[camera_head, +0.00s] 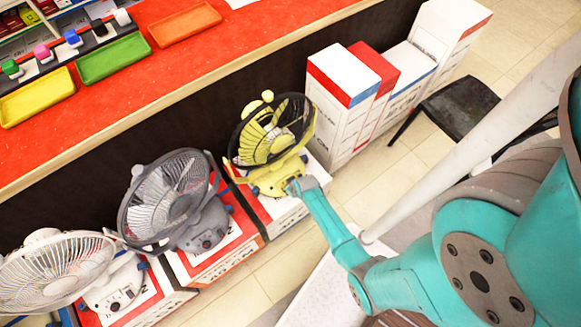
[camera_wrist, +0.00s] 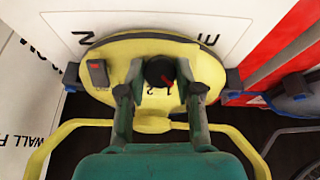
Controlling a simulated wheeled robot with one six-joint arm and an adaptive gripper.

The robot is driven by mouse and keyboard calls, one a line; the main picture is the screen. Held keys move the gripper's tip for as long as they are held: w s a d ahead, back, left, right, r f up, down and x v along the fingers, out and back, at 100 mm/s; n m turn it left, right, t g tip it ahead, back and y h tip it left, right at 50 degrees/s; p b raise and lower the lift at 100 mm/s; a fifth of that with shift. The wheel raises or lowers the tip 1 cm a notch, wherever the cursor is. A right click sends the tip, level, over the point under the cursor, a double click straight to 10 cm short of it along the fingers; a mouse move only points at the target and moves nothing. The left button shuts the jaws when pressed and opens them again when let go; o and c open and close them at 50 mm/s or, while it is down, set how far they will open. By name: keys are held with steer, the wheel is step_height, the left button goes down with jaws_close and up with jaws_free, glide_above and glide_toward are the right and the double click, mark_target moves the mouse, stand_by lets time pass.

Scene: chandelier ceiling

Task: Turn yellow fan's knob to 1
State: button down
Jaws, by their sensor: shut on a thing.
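The yellow fan (camera_head: 268,140) stands on a white and red box, its base facing my arm. In the wrist view its yellow base (camera_wrist: 110,52) fills the upper middle. The round black knob (camera_wrist: 160,70) sits on the base, with a red pointer mark slanting to the lower right, close to the printed 1. A printed 2 is beside it, further left. My gripper (camera_wrist: 161,75) has one finger on each side of the knob and is shut on it. In the head view my gripper (camera_head: 300,185) hides the knob.
A black switch with red marking (camera_wrist: 97,73) is left of the knob. A dark grey fan (camera_head: 168,195) and a white fan (camera_head: 50,268) stand to the left on boxes. Boxes (camera_head: 340,90) and a black stool (camera_head: 459,106) are to the right. The red counter (camera_head: 120,125) runs behind.

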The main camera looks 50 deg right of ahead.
steer(key=m+y, duration=0.1)
steer(key=m, duration=0.3)
steer(key=shift+d, duration=0.1)
steer(key=shift+m+t+y, duration=0.3)
steer(key=shift+m, duration=0.1)
stand_by(0.3)
steer(key=c, duration=0.8)
jaws_free()
steer(key=shift+s+r, duration=0.1)
steer(key=shift+s, duration=0.05)
steer(key=v, duration=1.1)
steer(key=shift+s+r, duration=0.1)
steer(key=shift+r, duration=0.25)
